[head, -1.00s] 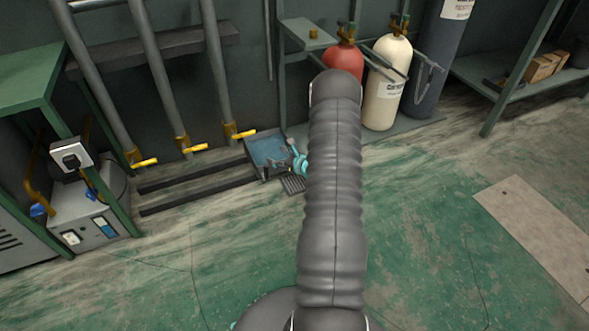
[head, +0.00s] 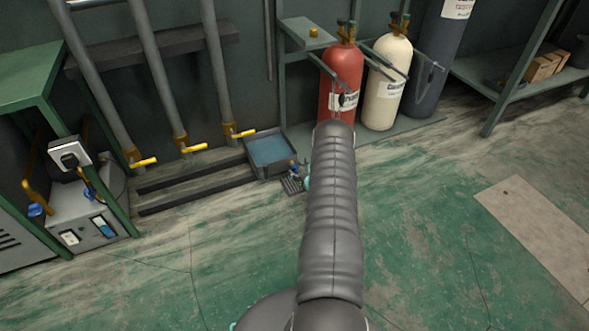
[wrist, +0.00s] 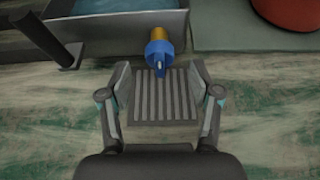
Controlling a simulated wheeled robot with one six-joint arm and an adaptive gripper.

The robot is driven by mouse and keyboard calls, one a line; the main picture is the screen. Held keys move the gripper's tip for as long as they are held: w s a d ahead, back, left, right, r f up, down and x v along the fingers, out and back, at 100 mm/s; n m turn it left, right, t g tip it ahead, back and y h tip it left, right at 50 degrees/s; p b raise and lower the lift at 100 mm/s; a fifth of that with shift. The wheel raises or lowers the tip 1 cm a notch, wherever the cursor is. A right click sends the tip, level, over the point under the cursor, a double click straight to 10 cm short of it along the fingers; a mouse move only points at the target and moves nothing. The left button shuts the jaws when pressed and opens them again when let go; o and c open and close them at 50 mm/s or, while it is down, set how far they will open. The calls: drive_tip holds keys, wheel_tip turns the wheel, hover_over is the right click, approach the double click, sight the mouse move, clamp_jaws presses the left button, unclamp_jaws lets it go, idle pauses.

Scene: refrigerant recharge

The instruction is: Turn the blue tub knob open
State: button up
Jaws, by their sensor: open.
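The blue tub knob (wrist: 158,58) sits on a brass fitting on the front wall of the grey tub (wrist: 100,28). In the wrist view it is just beyond my gripper (wrist: 160,82), roughly midway between the fingers and apart from both. My gripper is open and empty. In the head view the knob (head: 293,168) is a small blue spot at the tub's front right, and the tub (head: 272,172) holds blue water. My arm hides most of my gripper in that view.
A slatted drain grate (wrist: 165,100) lies in the floor below the knob. A red cylinder (head: 342,75) and a cream cylinder (head: 386,85) stand behind to the right. Pipes with yellow-handled valves (head: 192,148) are left of the tub. The floor in front is clear.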

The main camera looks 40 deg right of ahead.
sight(296, 167)
drive_tip(key=shift+b+x, duration=0.3)
drive_tip(key=shift+x, duration=2.5)
drive_tip(key=c, duration=1.1)
drive_tip(key=shift+b, duration=0.55)
drive_tip(key=shift+c, duration=0.2)
drive_tip(key=m+b, duration=0.1)
drive_tip(key=b, duration=0.1)
drive_tip(key=m+y+b, duration=0.1)
drive_tip(key=shift+d+f+t+y+b, duration=0.1)
drive_tip(key=shift+f+t+y+b, duration=0.1)
drive_tip(key=shift+t+y+b, duration=0.15)
drive_tip(key=m+y+b, duration=0.1)
drive_tip(key=m, duration=0.1)
drive_tip(key=shift+r+m+t+y+b, duration=0.15)
drive_tip(key=shift+m+t+y+b, duration=0.15)
drive_tip(key=shift+t+b, duration=0.1)
drive_tip(key=m+t+y, duration=0.1)
drive_tip(key=m+y, duration=0.1)
drive_tip(key=m, duration=0.2)
drive_tip(key=shift+d, duration=0.1)
drive_tip(key=m+t, duration=0.2)
drive_tip(key=m, duration=0.2)
drive_tip(key=shift+m+y, duration=0.35)
drive_tip(key=shift+m, duration=0.05)
